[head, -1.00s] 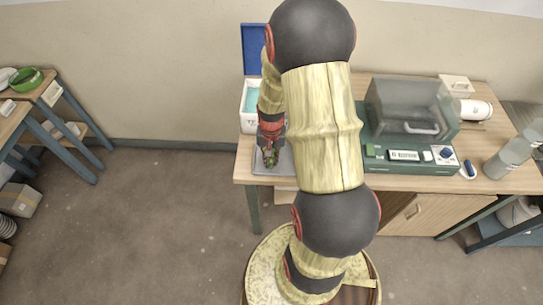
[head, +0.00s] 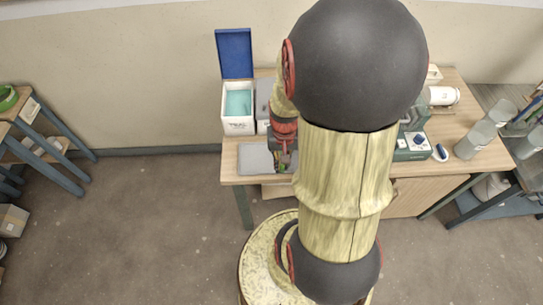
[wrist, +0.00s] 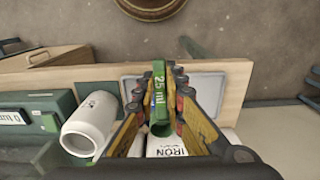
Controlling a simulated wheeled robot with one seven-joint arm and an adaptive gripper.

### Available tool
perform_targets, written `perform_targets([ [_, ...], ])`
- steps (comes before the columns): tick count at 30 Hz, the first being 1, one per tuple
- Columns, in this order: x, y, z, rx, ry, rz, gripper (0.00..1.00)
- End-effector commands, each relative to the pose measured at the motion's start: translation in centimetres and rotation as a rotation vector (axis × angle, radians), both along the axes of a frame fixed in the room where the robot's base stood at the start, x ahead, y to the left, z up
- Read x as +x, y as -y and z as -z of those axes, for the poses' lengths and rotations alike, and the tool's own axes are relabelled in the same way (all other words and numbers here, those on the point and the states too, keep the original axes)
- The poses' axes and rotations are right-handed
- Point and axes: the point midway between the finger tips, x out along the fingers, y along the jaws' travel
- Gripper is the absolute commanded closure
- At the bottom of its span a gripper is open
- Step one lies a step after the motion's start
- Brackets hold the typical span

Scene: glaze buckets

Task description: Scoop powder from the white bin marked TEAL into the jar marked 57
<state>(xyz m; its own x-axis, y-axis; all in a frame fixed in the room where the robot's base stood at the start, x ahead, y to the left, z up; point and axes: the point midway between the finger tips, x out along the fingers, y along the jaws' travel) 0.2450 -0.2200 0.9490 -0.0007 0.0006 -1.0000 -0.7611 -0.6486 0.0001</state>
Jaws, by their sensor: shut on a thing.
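The white bin marked TEAL (head: 238,127) stands at the table's left back with its blue lid (head: 234,53) raised. Teal powder (head: 238,103) shows inside. My gripper (head: 284,164) is right of and nearer than this bin, over the right part of a grey tray. In the wrist view my gripper (wrist: 161,105) is shut on a green scoop (wrist: 159,82) marked 25 ml. Whether the scoop holds powder cannot be told. A white open jar (wrist: 92,118) stands left of the gripper in the wrist view; its mark is unreadable. My arm hides this jar in the head view.
A bin marked IRON (wrist: 165,146) is below the gripper. The grey tray (head: 255,159) lies at the table's front left. A green device (wrist: 40,108) is beside the jar. A white cylinder (head: 441,95) and clear vessels (head: 475,140) are at the right.

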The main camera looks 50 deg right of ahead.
Motion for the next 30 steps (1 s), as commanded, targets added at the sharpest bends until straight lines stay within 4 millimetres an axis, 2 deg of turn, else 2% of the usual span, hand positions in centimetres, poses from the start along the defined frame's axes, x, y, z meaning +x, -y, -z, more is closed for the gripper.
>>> perform_targets([
  [6,-1.0,-0.1,-1.2,-0.001,0.001,0.0,1.0],
  [30,-1.0,-0.1,-7.0,-0.002,0.001,-0.001,1.0],
])
